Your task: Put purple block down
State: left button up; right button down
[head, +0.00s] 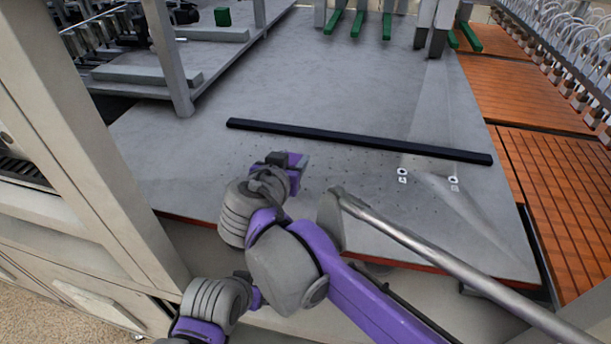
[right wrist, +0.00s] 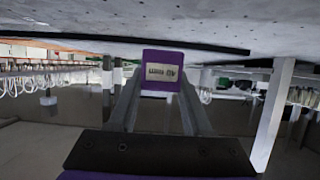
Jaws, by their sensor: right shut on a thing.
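The purple block (right wrist: 163,58) is in the right wrist view, held between the two grey fingers of my right gripper (right wrist: 162,85). It has a pale label with dark print on its near face. In the head view the block (head: 296,159) is a small purple patch at the tip of my right gripper (head: 288,163), over the grey tabletop (head: 200,160) near its front edge. My gripper partly hides it there. I cannot tell whether the block touches the tabletop. My left gripper is not in view.
A long black bar (head: 350,140) lies across the tabletop behind the gripper. A metal rod (head: 430,250) crosses the front right. Two small white markers (head: 402,175) lie to the right. A post and rack stand at the left. Orange slatted panels (head: 560,180) are at the right.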

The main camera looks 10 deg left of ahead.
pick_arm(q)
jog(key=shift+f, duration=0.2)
pick_arm(e)
jog(key=shift+w+f, duration=0.1)
jog(key=shift+f, duration=2.4)
jog(key=shift+f, duration=0.1)
jog(key=shift+c, duration=1.7)
grip_release()
jog(key=shift+r, duration=0.2)
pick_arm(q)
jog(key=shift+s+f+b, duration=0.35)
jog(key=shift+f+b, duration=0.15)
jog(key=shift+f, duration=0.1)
pick_arm(e)
jog(key=v, duration=1)
jog(key=shift+s+r, duration=0.1)
jog(key=shift+s, duration=0.3)
jog(key=shift+s+r, duration=0.25)
jog(key=shift+s, duration=0.25)
